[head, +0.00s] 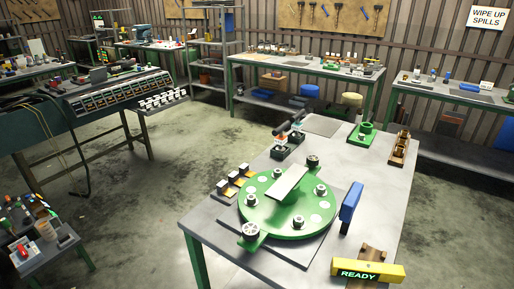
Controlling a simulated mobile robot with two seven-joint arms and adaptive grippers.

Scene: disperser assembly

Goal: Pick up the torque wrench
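A dark elongated tool (291,129) rests on small black supports (289,150) at the back left of the near work table (213,232). It looks like the torque wrench, but it is too small to be sure. A round green disc (273,222) lies on a grey plate on the same table. It carries several metal bolt-like parts and a pale flat bar (288,183) across its middle. Neither of my grippers is in view.
A blue upright block (350,201) stands right of the disc. A yellow READY box (354,272) is at the front right. Small orange-and-white parts (237,181) sit left of the disc; a green fixture (363,133) and brown holder (400,147) stand behind.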

